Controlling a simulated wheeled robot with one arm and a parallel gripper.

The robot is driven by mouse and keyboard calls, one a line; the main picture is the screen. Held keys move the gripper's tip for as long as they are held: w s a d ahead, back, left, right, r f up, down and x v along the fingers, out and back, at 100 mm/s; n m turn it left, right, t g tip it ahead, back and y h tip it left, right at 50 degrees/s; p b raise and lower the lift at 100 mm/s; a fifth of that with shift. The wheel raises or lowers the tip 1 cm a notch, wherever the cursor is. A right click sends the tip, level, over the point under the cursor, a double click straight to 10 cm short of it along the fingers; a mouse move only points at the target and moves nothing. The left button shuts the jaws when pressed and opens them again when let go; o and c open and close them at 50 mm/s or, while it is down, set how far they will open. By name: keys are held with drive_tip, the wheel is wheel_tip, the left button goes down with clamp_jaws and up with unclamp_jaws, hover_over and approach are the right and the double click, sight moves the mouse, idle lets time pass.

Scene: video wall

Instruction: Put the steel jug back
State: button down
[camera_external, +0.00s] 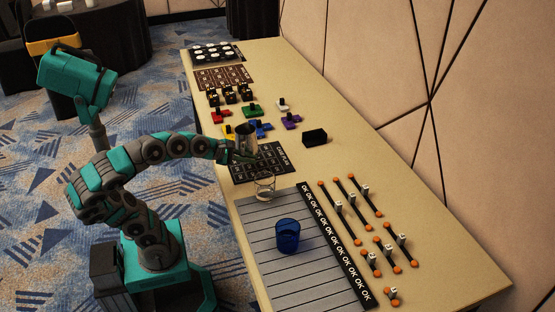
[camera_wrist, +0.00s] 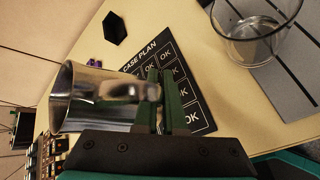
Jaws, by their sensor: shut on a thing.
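The shiny steel jug (camera_external: 247,136) is in my gripper (camera_external: 237,153), held upright above the table near the black case-plan mat (camera_external: 262,167). In the wrist view, the jug (camera_wrist: 85,97) lies to the left of my gripper (camera_wrist: 161,84). The green fingers are shut at its handle side, and the exact grip on the handle is partly hidden. The mat (camera_wrist: 185,98), with white-framed OK squares, shows behind the fingers. From the outside view I cannot tell the gap between jug and mat.
A clear glass (camera_external: 265,186) stands close by at the grey striped board's (camera_external: 262,225) far end; a blue tumbler (camera_external: 288,236) stands on that board. Coloured pieces (camera_external: 252,111) and sliders (camera_external: 352,200) occupy the table (camera_external: 430,250).

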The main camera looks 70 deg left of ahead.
drive_tip(key=w, duration=0.4)
drive_tip(key=w+p, duration=0.1)
drive_tip(key=w, duration=0.4)
drive_tip(key=w+f, duration=0.1)
drive_tip(key=w, duration=0.3)
drive_tip(key=shift+w+f, duration=0.1)
drive_tip(key=shift+w, duration=0.15)
drive_tip(key=shift+f, duration=1.8)
drive_tip(key=c, duration=1)
unclamp_jaws()
drive_tip(key=v, duration=1.2)
